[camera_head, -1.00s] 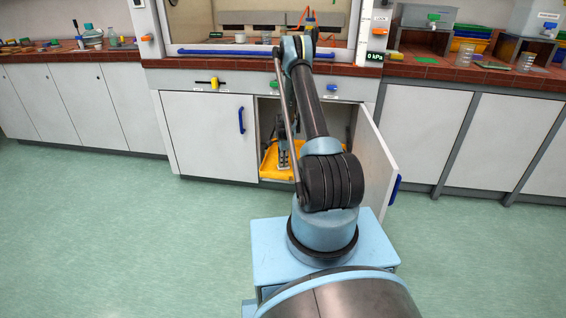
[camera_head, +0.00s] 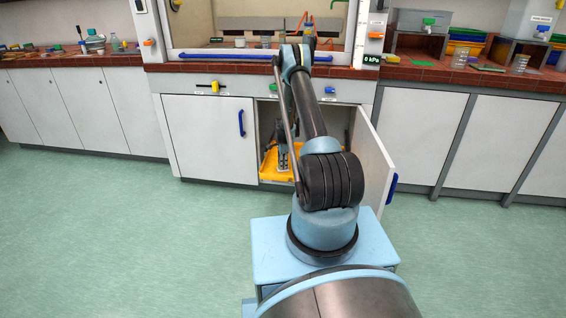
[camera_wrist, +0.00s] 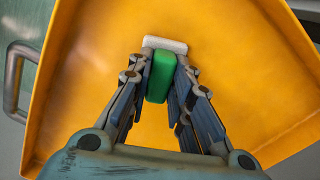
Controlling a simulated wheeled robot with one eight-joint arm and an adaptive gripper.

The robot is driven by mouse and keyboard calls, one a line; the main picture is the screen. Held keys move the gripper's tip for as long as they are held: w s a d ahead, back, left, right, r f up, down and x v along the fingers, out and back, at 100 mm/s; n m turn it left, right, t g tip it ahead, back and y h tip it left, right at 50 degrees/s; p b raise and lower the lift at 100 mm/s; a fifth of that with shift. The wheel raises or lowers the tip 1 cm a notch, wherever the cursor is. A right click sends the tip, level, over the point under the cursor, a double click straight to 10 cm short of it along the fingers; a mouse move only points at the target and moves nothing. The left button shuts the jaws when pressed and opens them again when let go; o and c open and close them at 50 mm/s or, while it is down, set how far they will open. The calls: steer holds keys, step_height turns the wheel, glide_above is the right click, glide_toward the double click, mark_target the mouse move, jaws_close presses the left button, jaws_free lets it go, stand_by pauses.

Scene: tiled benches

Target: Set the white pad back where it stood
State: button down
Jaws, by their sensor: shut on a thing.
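The white pad (camera_wrist: 165,44) shows in the wrist view as a pale bar just beyond a green block (camera_wrist: 160,78), which appears to be its grip. My gripper (camera_wrist: 164,62) is shut on the green block, with one finger on each side. Both are over the yellow tray (camera_wrist: 235,40); I cannot tell whether the pad touches its floor. In the head view my gripper (camera_head: 282,157) is inside the open cupboard, over the yellow tray (camera_head: 268,170). The pad is hidden there by my arm.
The cupboard door (camera_head: 374,155) stands open to the right of my arm. The closed left door (camera_head: 210,138) is beside the opening. The tray's raised walls surround my gripper, and a grey metal handle (camera_wrist: 14,80) is at the left. The green floor in front is clear.

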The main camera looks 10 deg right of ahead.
steer(key=shift+a+f, duration=0.1)
steer(key=shift+f, duration=0.45)
steer(key=c, duration=1.5)
jaws_free()
steer(key=o, duration=0.3)
steer(key=shift+w+f, duration=0.2)
steer(key=shift+f, duration=0.4)
steer(key=shift+w+f, duration=0.15)
steer(key=shift+f, duration=0.4)
steer(key=shift+s+r, duration=0.15)
steer(key=shift+r, duration=0.4)
steer(key=shift+c, duration=0.8)
steer(key=shift+s+r, duration=0.1)
steer(key=shift+r, duration=0.2)
steer(key=shift+r, duration=0.1)
steer(key=shift+r, duration=0.1)
